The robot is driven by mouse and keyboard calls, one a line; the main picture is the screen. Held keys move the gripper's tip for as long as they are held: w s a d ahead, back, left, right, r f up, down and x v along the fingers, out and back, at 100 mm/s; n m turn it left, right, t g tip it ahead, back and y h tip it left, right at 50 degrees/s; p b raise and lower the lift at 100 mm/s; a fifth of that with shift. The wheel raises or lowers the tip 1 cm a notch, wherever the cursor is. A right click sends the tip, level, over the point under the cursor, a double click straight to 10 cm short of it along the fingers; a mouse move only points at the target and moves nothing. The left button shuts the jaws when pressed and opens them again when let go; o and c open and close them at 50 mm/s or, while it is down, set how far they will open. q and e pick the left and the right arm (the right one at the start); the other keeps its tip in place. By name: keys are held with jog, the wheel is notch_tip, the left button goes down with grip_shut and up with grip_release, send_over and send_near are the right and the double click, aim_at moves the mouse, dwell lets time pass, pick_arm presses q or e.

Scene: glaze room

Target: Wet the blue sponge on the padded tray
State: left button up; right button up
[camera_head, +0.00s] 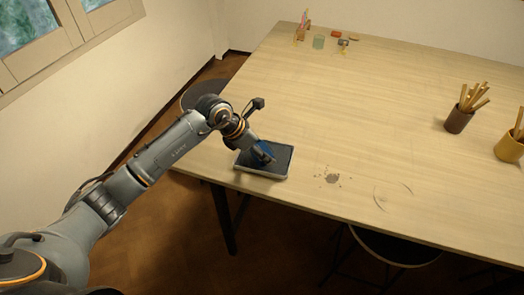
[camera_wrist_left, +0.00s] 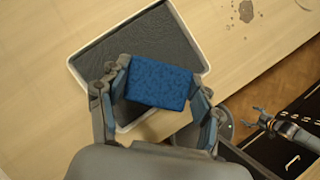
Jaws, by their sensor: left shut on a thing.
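The blue sponge (camera_wrist_left: 160,84) is a flat block with a mottled surface, held between the two fingers of my left gripper (camera_wrist_left: 157,100). The padded tray (camera_wrist_left: 94,58) has a dark grey pad and a pale rim, and lies under the gripper at the table's near-left edge. In the head view the left gripper (camera_head: 265,155) points down over the tray (camera_head: 286,160), and only a bit of blue shows there. I cannot tell whether the sponge touches the pad. My right gripper is not in the head view.
A dark stain (camera_head: 332,178) and a faint ring mark (camera_head: 393,197) lie right of the tray. A brown cup of sticks (camera_head: 458,121) and a mustard cup (camera_head: 510,148) stand at the right. Small items and a greenish glass (camera_head: 318,41) stand at the back. The table's middle is clear.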

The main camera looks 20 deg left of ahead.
pick_arm(q)
jog(key=shift+r+p, duration=1.2)
jog(key=shift+r, duration=1.45)
